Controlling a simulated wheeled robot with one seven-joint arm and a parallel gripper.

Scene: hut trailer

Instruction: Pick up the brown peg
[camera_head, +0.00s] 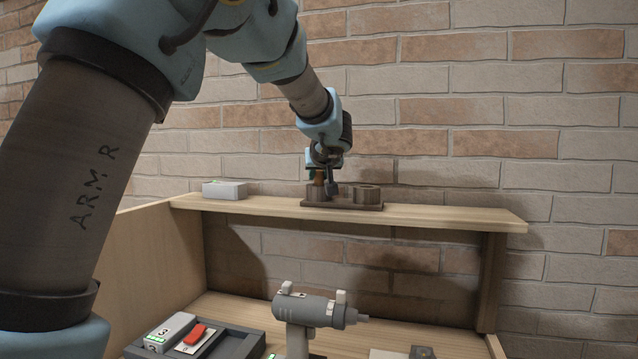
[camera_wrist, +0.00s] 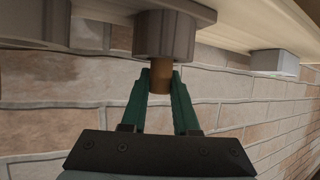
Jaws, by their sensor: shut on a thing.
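The brown peg (camera_wrist: 160,76) stands in a round socket of a dark brown holder (camera_head: 352,206) on the wooden shelf. In the wrist view, which looks upside down, one end of the peg is hidden inside the socket (camera_wrist: 165,38). My gripper (camera_wrist: 161,84) has its green fingers closed on the peg's exposed end, one on each side. In the head view my gripper (camera_head: 318,172) is above the left part of the holder, and the peg shows only as a small brown patch between the fingers. How deep the peg sits is hidden.
A white box (camera_head: 224,190) lies on the shelf (camera_head: 450,217) left of the holder. The shelf is clear to the holder's right. A brick wall (camera_head: 480,120) stands close behind. Below are a grey drill (camera_head: 308,310) and a dark tray (camera_head: 238,345) with labelled blocks.

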